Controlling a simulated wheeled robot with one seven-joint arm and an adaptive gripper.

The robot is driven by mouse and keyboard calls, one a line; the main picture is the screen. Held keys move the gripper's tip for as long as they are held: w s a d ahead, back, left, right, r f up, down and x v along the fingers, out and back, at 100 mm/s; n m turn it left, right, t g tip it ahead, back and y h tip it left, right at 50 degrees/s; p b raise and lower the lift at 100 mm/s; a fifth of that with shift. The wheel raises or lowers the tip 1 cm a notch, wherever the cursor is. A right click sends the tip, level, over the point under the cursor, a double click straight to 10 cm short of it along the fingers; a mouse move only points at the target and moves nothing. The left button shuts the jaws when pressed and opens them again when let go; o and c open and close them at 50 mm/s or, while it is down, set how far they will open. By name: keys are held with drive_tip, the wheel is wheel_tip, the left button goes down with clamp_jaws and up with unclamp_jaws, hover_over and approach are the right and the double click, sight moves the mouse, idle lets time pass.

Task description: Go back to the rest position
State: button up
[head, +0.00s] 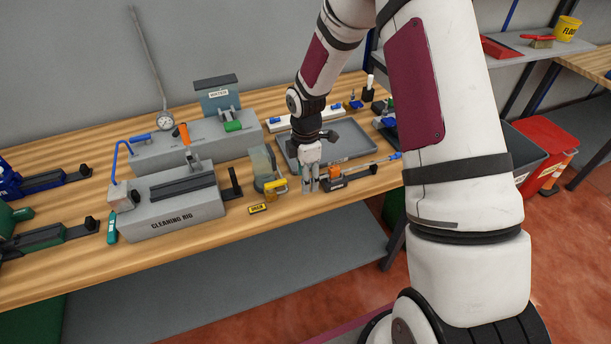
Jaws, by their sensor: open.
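My gripper (311,183) points down over the wooden workbench (225,228), near its front edge. Its fingers are small in this view, and no held object shows between them. A dark block with an orange-and-grey tool (352,178) sits just right of the fingers; I cannot tell whether they touch. A grey tray (355,146) lies behind the gripper, and my wrist hides its left part. My white arm reaches from the right of the picture up and over to the bench.
The grey cleaning rig (180,212) stands on the bench to the left. A yellow-handled device (272,183) is close left of the gripper, with a small yellow label (258,208) before it. A red bin (545,145) stands at the right.

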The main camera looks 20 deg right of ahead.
wheel_tip(320, 180, up, 7)
drive_tip(key=p, duration=0.1)
drive_tip(key=shift+p, duration=0.3)
idle(0.7)
drive_tip(key=shift+r, duration=0.1)
idle(0.3)
drive_tip(key=s+r+m+t, duration=0.1)
drive_tip(key=s+r+m, duration=0.2)
drive_tip(key=r, duration=0.3)
drive_tip(key=s+r+m+t+h+b, duration=0.1)
drive_tip(key=s+r+m, duration=0.15)
drive_tip(key=r, duration=0.45)
drive_tip(key=s+r+m+t, duration=0.1)
drive_tip(key=s+r+m, duration=0.2)
drive_tip(key=r, duration=0.3)
drive_tip(key=s+a+r+m+t, duration=0.1)
drive_tip(key=s+r+m, duration=0.1)
drive_tip(key=s, duration=0.3)
drive_tip(key=s+a+r+m+b, duration=0.1)
drive_tip(key=s+r+m, duration=0.1)
drive_tip(key=s+m, duration=0.2)
drive_tip(key=s+r+m+t+y+b, duration=0.1)
drive_tip(key=s+r+m, duration=0.1)
drive_tip(key=s, duration=0.5)
drive_tip(key=shift+s+a+r+m+t, duration=0.3)
drive_tip(key=shift+a+r+m, duration=0.1)
drive_tip(key=shift+m, duration=0.25)
